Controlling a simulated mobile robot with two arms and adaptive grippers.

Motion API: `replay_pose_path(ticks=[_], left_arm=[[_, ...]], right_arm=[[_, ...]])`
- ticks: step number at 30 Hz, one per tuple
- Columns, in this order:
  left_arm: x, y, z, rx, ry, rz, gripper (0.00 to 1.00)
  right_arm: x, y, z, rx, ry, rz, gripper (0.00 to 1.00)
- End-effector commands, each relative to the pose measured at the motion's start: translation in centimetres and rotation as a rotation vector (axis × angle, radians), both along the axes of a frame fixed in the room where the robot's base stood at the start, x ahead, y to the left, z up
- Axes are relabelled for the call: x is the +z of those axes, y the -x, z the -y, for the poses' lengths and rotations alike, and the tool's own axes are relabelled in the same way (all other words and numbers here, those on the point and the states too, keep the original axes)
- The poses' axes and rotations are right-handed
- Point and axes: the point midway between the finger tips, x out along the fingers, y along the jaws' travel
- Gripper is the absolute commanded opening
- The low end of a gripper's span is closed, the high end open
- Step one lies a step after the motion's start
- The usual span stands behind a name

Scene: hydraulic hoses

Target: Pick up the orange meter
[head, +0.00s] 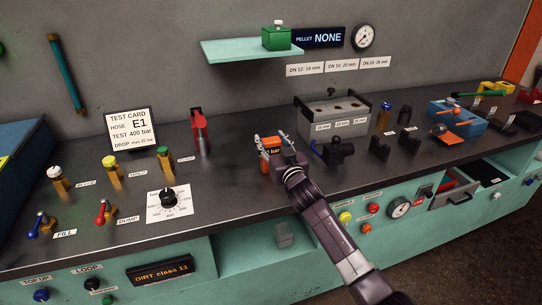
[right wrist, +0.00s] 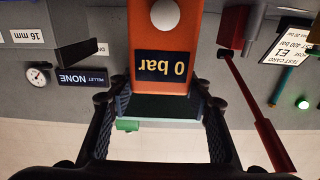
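The orange meter (head: 270,142) is above the middle of the dark bench top in the head view. In the right wrist view, the meter (right wrist: 165,95) appears upside down, with a dark display reading "0 bar" and a round white part beside it. My right gripper (head: 273,146) has one finger on each side of the meter. In the right wrist view, the finger pads of this gripper (right wrist: 163,106) meet the meter's two sides. I cannot tell whether the meter touches the bench. My left gripper is not in view.
A grey block with holes (head: 333,117) stands right of the meter, with dark holders (head: 340,151) before it. A red post (head: 199,132) and the test card (head: 131,129) stand to the left. A teal shelf (head: 232,51) with a green box (head: 276,38) is on the wall.

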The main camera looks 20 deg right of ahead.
Motion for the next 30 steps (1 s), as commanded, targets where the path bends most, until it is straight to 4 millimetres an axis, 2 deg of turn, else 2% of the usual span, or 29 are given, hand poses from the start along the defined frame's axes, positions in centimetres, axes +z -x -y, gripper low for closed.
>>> replay_pose_path(ticks=[1, 11, 19, 23, 28, 30], left_arm=[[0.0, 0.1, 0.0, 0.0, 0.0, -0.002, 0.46], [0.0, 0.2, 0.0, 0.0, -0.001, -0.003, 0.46], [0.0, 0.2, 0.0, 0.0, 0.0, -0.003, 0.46], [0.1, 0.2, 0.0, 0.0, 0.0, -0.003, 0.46], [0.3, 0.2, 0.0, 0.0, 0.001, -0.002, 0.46], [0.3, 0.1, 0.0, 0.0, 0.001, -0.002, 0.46]], right_arm=[[0.0, 0.0, 0.0, 0.0, 0.0, 0.0, 0.35], [0.0, 0.0, 0.0, 0.0, 0.0, 0.0, 0.0], [0.3, 0.0, 0.0, 0.0, 0.0, 0.003, 0.0], [1.2, 0.0, 0.0, 0.0, -0.001, 0.005, 0.0], [3.7, 0.0, 0.0, 0.001, 0.002, 0.007, 0.0], [5.4, 0.0, 0.0, 0.001, 0.001, 0.01, 0.0]])
